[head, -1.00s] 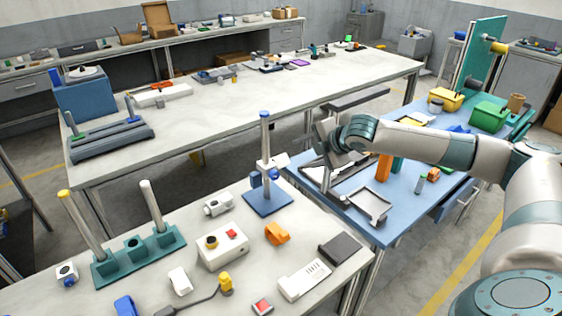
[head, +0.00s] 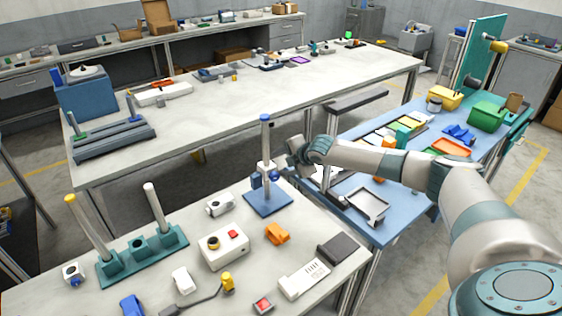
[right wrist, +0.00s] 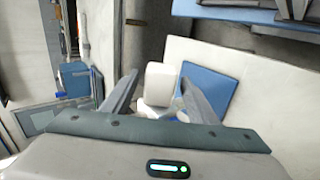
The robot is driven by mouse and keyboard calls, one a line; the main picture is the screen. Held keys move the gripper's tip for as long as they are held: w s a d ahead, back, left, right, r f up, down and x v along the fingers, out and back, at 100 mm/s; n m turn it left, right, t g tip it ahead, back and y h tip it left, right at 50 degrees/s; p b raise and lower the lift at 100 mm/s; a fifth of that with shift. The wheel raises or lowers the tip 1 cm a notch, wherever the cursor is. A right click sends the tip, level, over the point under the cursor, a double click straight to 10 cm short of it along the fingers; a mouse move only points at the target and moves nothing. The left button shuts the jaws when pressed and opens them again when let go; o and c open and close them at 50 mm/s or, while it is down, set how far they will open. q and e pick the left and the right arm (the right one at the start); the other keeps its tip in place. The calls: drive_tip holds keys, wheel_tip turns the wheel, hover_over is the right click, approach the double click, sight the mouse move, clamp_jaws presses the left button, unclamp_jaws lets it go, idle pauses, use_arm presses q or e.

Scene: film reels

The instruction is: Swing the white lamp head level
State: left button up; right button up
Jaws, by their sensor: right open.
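The white lamp head (head: 271,166) sits on an upright post (head: 265,140) with a blue cap, standing on a square blue base (head: 268,203) on the near table. A blue part (head: 257,180) is beside it on the post. My right gripper (head: 284,167) is just right of the lamp head, partly overlapping it in the head view. In the right wrist view, the white head (right wrist: 160,82) shows between the spread fingers of my right gripper (right wrist: 155,85), with the blue base (right wrist: 208,88) beyond. I cannot tell whether a finger touches it. My left gripper is not in view.
A white box with a red button (head: 223,247), an orange part (head: 277,234) and a white camera-like part (head: 220,205) lie near the stand. A green rack with posts (head: 143,255) stands at left. A blue table (head: 375,232) with a grey tray (head: 366,205) is at right.

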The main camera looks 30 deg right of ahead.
drive_tip(key=shift+w+f, duration=0.4)
drive_tip(key=shift+w, duration=0.05)
drive_tip(key=c, duration=1.1)
drive_tip(key=shift+o, duration=0.2)
